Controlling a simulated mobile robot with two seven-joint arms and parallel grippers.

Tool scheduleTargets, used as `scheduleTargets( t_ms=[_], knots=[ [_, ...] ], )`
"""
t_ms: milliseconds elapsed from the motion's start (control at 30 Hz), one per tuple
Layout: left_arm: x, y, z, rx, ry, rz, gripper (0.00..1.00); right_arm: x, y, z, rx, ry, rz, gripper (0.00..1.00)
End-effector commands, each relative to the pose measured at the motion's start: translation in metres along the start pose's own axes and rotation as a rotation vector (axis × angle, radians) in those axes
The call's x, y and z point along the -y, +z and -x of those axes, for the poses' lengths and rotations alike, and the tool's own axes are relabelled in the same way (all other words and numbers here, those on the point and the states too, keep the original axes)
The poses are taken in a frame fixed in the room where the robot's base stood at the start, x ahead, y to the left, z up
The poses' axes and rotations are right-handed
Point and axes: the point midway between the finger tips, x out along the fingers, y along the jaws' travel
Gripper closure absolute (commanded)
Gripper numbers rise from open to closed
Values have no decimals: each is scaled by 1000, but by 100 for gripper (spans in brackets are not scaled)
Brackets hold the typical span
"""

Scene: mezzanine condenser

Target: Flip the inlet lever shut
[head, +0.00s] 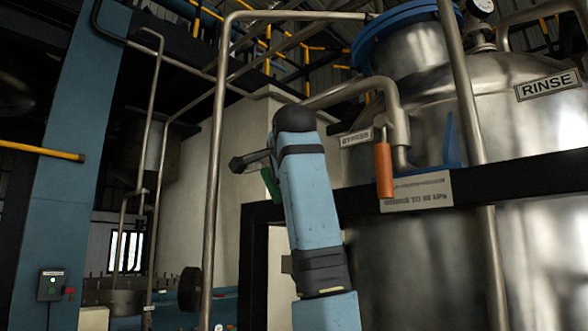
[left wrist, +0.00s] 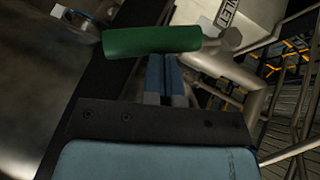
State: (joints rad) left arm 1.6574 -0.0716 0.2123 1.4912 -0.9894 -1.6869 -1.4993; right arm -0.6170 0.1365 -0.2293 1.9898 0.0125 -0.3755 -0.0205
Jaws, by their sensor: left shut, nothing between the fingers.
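A lever with a green handle (head: 270,183) shows at the left of my left arm in the head view, partly hidden by it. In the left wrist view the green handle (left wrist: 150,40) lies almost level across the top middle. My left gripper (left wrist: 167,62) is shut and empty, its blue-grey fingertips just below the handle's right half; I cannot tell whether they touch. In the head view my own arm hides the fingers. Another lever with an orange handle (head: 384,170) hangs down from a pipe right of my arm. My right gripper is not in view.
A large steel vessel (head: 415,265) with a RINSE plate (head: 548,86) fills the right side. A dark beam (head: 500,177) crosses in front of it. A vertical pipe (head: 213,200) stands left of my arm. A blue column (head: 65,150) stands farther left.

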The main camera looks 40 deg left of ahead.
Motion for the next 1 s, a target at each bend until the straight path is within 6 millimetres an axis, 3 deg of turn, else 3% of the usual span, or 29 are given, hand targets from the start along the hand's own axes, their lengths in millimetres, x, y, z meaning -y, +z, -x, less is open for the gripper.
scheduleTargets(
  t_ms=[500, 1000],
  knots=[
    [-18, 26, -38, 4, -163, -111, 100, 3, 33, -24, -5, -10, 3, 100],
    [-17, 34, -51, 1, -318, -214, 100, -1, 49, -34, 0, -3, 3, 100]
  ],
)
